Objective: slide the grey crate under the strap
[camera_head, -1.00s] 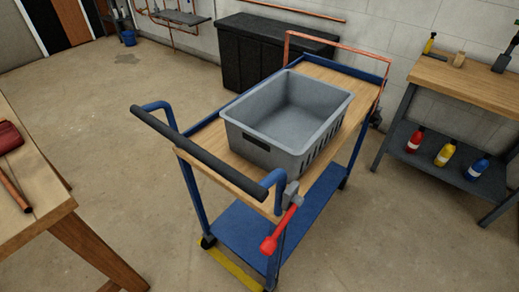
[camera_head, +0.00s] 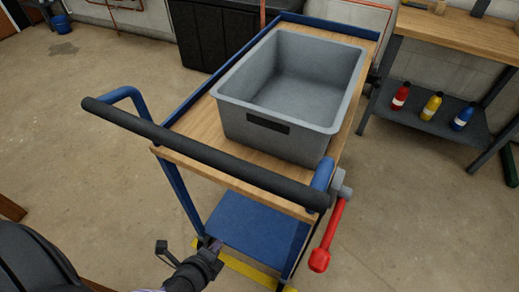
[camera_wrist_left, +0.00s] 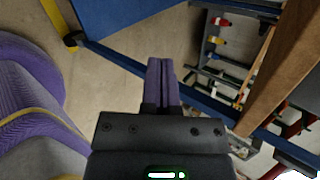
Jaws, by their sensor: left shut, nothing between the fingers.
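The grey crate (camera_head: 268,151), an open plastic tub with a dark slot in its near wall, sits upright on the wooden deck of the blue trolley (camera_head: 195,156). It looks empty. My left gripper (camera_head: 215,245) is low in front of the trolley, below the handle and apart from the crate. In the left wrist view its two fingers (camera_wrist_left: 162,80) are together with nothing between them. My right gripper is not in view.
The trolley's black handle bar (camera_head: 200,150) crosses between me and the crate. A red lever (camera_head: 331,232) hangs at its right end. A bench with red, yellow and blue bottles (camera_head: 431,106) stands right, a black cabinet (camera_head: 220,38) behind.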

